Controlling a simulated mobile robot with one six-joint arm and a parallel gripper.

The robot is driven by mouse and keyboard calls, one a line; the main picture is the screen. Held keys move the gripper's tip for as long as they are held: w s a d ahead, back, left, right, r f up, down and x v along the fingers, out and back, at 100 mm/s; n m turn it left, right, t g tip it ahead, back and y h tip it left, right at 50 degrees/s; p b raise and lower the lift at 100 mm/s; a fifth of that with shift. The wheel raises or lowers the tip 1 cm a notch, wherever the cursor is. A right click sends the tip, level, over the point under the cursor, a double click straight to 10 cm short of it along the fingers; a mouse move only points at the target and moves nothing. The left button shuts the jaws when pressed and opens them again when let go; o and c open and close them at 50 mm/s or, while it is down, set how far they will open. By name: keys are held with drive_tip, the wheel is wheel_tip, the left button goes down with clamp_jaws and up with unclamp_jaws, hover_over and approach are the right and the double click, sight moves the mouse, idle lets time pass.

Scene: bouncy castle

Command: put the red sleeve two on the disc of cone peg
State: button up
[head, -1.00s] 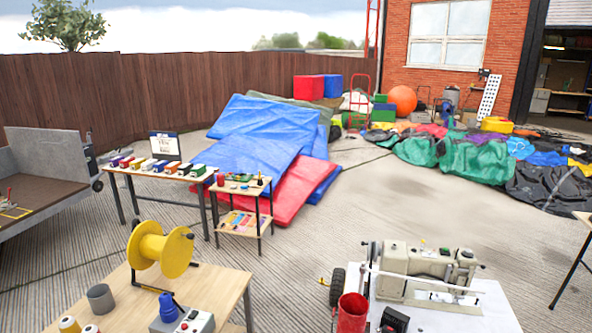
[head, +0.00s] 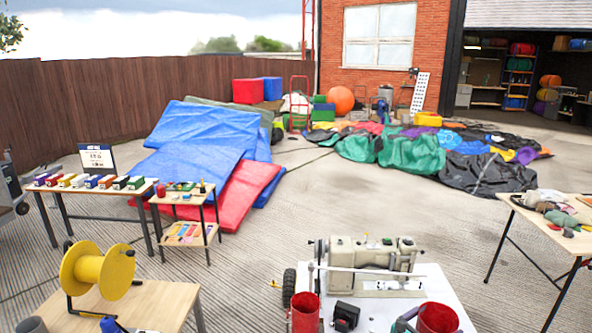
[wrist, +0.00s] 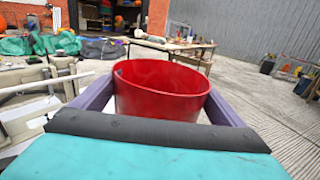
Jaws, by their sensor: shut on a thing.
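My gripper (wrist: 160,98) is shut on a red sleeve (wrist: 162,78), a wide-rimmed cup-like piece held roughly upright between its two purple-grey fingers. In the head view the held red sleeve (head: 438,318) is at the bottom edge, right of the sewing machine, and part of my gripper (head: 403,321) shows at its left. A second red sleeve-like cylinder (head: 305,313) stands at the front left of the white table. I cannot make out the cone peg or its disc in either view.
A cream sewing machine (head: 372,262) stands on the white table (head: 375,312), with a small black box (head: 346,316) in front. A yellow spool (head: 97,270) stands on a wooden table (head: 160,305) at left. A table with cloths (head: 560,225) is at right. Open concrete lies behind.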

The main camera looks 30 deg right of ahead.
drive_tip(key=w+a+r+n+t+y, duration=0.1)
drive_tip(key=w+a+r+n+t, duration=0.2)
drive_tip(key=w+a, duration=0.9)
drive_tip(key=w+a+r+n+t, duration=0.15)
drive_tip(key=w+a+r, duration=0.35)
drive_tip(key=w+a, duration=0.65)
drive_tip(key=w+a+r+n+t+y, duration=0.1)
drive_tip(key=w+a+r+t, duration=0.1)
drive_tip(key=a, duration=0.9)
drive_tip(key=w+a+r+n+t+y, duration=0.1)
drive_tip(key=w+a+t, duration=0.1)
drive_tip(key=a, duration=0.9)
drive_tip(key=w+a+r+n+t+y, duration=0.1)
drive_tip(key=w+a+r+t, duration=0.1)
drive_tip(key=a, duration=0.9)
wheel_tip(320, 180, down, 8)
drive_tip(key=b, duration=0.9)
drive_tip(key=shift+d+f, duration=0.2)
drive_tip(key=shift+f, duration=0.05)
drive_tip(key=shift+s, duration=0.1)
